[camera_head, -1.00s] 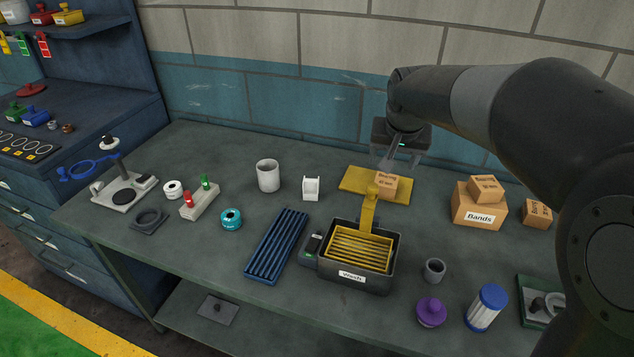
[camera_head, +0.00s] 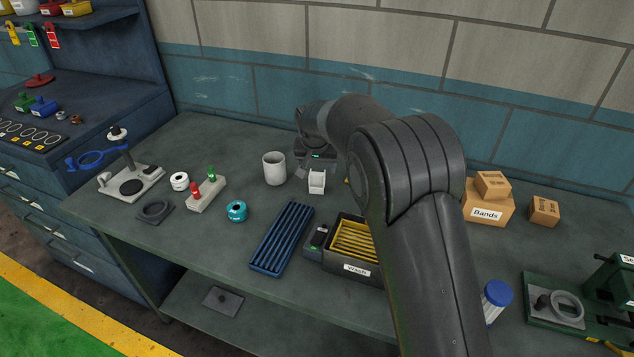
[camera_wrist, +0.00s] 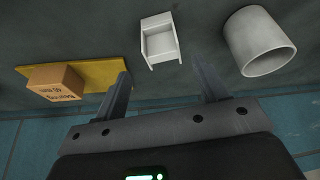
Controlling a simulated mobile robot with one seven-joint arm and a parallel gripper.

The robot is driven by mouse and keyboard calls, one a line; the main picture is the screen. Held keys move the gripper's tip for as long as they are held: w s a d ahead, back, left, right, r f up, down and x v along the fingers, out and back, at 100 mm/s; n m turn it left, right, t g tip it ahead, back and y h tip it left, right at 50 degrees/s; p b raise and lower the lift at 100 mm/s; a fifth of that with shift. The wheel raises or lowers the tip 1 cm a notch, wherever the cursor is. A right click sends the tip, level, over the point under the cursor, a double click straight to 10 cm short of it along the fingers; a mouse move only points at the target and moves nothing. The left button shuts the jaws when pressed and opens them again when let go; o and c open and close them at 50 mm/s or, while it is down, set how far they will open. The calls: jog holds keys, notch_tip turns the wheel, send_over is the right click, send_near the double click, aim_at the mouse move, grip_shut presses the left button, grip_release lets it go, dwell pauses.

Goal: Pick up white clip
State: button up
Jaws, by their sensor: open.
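A white cup (camera_head: 274,168) stands close left of the clip. In the wrist view a yellow board (camera_wrist: 98,77) bears a small cardboard box (camera_wrist: 55,83). A blue ribbed tray (camera_head: 282,238) and the wash bin (camera_head: 351,265) lie in front. The wall is close behind.

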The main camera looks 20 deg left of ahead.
aim_at(317, 174)
jog(key=x, duration=0.7)
jog(key=shift+a+f, duration=0.25)
jog(key=shift+f, duration=0.15)
jog(key=shift+c, duration=0.6)
jog(key=c, duration=0.9)
